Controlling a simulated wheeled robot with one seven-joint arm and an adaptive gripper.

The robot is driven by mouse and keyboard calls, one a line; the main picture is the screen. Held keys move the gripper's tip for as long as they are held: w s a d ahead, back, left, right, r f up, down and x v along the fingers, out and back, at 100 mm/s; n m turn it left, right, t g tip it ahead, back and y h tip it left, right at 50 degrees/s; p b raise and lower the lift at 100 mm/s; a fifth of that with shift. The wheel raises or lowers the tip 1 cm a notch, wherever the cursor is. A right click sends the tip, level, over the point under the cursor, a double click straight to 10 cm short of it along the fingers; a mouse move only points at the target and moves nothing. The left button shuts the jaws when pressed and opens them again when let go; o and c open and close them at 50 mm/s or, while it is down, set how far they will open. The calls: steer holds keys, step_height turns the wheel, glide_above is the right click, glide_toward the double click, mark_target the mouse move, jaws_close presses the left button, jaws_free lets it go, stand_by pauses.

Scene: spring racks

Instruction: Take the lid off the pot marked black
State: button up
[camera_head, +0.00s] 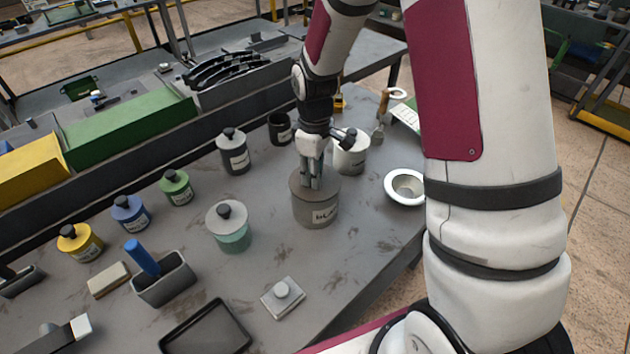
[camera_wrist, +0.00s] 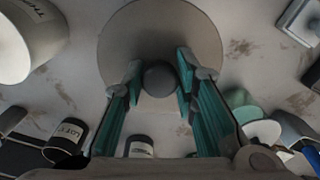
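The dark round knob (camera_wrist: 160,78) of the lid lies between my fingertips in the wrist view. My gripper (camera_head: 311,182) points down over the pot, and it also shows in the wrist view (camera_wrist: 160,75). The fingers look open around the knob, with narrow gaps at its sides. In the head view the fingers hide the knob.
A white pot (camera_head: 350,155) stands close behind right and a dark grey lidded pot (camera_head: 234,155) behind left. A green jar with a grey lid (camera_head: 230,230) stands front left. A white bowl (camera_head: 406,187) is at the right edge. Bare bench lies in front of the pot.

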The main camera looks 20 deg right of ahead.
jaws_close()
